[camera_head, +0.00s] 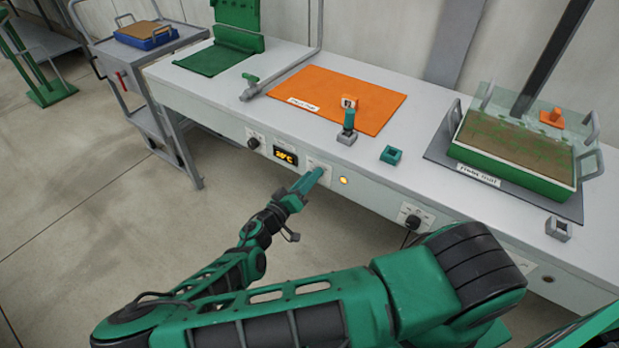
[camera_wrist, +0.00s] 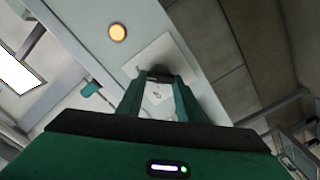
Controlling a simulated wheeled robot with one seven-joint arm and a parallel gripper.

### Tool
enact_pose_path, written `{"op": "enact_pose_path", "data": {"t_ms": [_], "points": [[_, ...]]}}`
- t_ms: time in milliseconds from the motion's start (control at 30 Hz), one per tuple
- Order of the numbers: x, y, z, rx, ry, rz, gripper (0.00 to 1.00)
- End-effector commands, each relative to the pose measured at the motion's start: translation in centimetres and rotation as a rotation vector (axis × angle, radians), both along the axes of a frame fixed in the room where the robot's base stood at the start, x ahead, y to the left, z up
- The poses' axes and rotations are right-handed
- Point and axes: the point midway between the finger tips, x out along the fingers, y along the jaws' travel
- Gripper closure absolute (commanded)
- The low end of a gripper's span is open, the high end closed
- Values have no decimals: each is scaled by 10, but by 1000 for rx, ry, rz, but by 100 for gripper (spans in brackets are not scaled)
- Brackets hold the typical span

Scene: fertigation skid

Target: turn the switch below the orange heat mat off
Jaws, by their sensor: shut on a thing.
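The orange heat mat (camera_head: 371,100) lies flat on the bench top. Below it, on the bench's front panel, is a pale switch plate (camera_head: 318,163), partly hidden by my gripper (camera_head: 318,176). The wrist view shows the plate (camera_wrist: 148,54) with my gripper's fingers (camera_wrist: 160,78) reaching to it. The fingers are closed on a small dark part, the switch (camera_wrist: 159,76); its exact position is hard to tell. A round amber light (camera_head: 344,181) beside the plate glows, also in the wrist view (camera_wrist: 118,32).
A lit display (camera_head: 285,156) and a dark knob (camera_head: 253,143) are left of the plate. A socket with a black plug (camera_head: 412,221) is farther right. A green tray (camera_head: 513,167) stands on the bench, and a grey cart (camera_head: 150,75) stands left. Floor in front is clear.

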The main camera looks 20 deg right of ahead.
Motion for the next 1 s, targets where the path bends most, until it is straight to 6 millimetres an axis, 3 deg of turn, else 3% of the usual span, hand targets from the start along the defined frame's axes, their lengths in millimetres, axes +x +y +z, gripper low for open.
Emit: {"op": "enact_pose_path", "data": {"t_ms": [367,1000], "points": [[2,3,-3,-92,141,6,90],[3,5,-8,-443,624,10,90]]}}
